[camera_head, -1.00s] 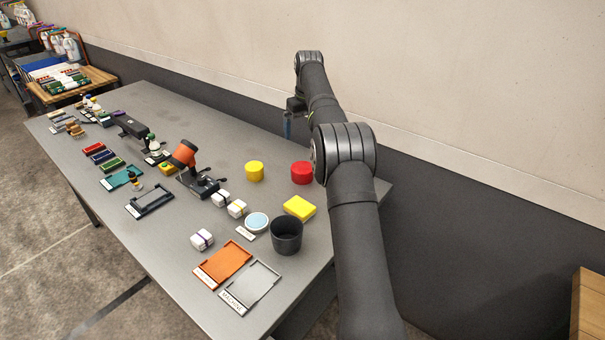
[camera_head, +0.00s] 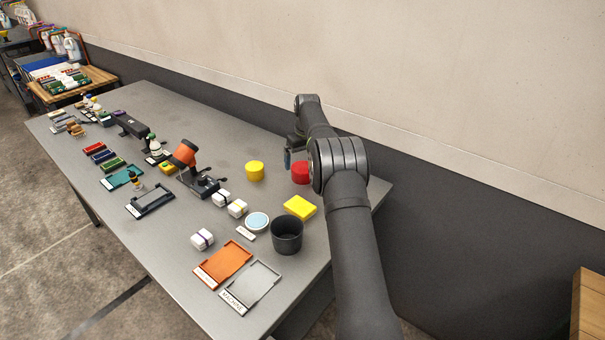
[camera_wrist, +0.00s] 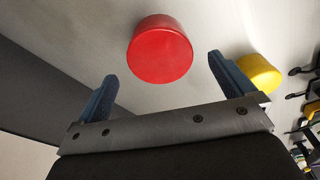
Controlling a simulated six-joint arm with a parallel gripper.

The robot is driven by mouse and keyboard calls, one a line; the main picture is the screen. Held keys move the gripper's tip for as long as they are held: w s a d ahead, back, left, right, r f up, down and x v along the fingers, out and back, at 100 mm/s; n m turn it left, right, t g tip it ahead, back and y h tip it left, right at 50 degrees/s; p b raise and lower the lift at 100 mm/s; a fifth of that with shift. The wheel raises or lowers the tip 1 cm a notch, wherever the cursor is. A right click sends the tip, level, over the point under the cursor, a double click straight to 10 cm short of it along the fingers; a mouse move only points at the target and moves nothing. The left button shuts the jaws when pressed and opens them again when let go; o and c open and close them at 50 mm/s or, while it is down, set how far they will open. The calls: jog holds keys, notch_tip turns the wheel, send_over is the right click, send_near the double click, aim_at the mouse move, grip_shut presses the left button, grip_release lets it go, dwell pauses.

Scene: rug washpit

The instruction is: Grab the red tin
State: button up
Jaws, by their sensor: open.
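The red tin (camera_head: 300,173) is a short round can standing on the grey table near its back right edge, partly covered by my arm in the head view. In the wrist view the red tin (camera_wrist: 160,50) lies ahead of my gripper (camera_wrist: 157,75), between the lines of its two blue fingers but beyond their tips. My gripper (camera_head: 288,160) is open and empty, and the fingers do not touch the tin. In the head view it shows just left of and above the tin, and its fingers are partly hidden.
A yellow tin (camera_head: 255,171) stands left of the red tin, and a yellow block (camera_head: 299,207) lies in front. A dark cup (camera_head: 287,235), a blue-topped round dish (camera_head: 257,222) and white blocks (camera_head: 237,209) stand nearer. An orange tray (camera_head: 222,264) lies at the front. The wall runs behind the table.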

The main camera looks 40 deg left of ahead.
aim_at(303, 167)
notch_tip(303, 167, down, 5)
jog(key=shift+a+r, duration=0.15)
jog(key=c, duration=1.1)
jog(key=shift+r, duration=0.1)
